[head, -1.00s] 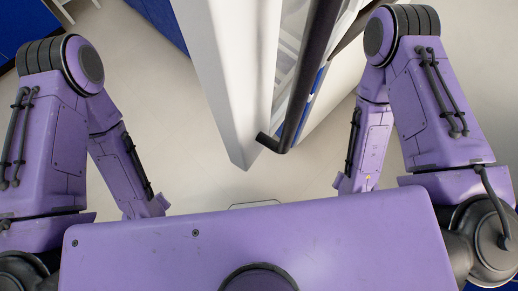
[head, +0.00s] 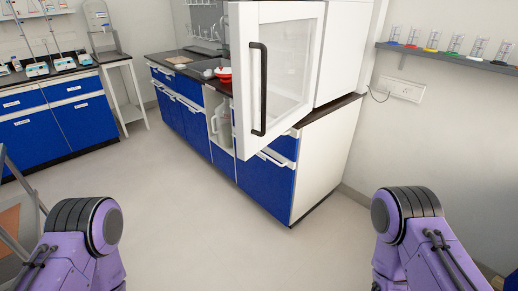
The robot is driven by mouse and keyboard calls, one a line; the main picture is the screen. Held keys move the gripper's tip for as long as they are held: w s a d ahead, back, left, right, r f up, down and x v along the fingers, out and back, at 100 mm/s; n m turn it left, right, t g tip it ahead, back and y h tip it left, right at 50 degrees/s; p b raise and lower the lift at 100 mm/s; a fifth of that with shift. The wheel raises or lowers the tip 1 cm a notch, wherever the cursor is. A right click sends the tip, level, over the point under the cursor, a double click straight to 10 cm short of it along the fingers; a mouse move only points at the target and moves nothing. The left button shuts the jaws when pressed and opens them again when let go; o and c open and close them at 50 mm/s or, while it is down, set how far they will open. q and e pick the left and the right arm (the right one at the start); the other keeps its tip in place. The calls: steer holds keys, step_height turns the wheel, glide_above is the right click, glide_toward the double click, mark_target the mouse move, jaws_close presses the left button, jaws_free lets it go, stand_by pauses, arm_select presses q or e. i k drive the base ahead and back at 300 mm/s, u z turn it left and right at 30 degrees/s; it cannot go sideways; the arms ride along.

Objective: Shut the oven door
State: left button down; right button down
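The oven door (head: 300,62) is white-framed with a glass pane and a long black vertical handle (head: 259,90). It stands swung open, out over the front of the blue-fronted counter. The white oven body (head: 340,45) is behind it to the right, on the dark countertop, its inside hidden by the door. Both of my purple arms show only at the lower left and lower right edges. Neither gripper is in the head view, and no part of my arms shows near the door.
The counter with blue drawers (head: 267,183) carries a sink and a red item (head: 224,74). A wall shelf (head: 450,56) with several glass vessels is at right. Another blue bench (head: 60,100) is at far left. The floor in front (head: 210,225) is clear.

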mark_target(275, 46)
steer(key=z, duration=0.45)
steer(key=i, duration=1)
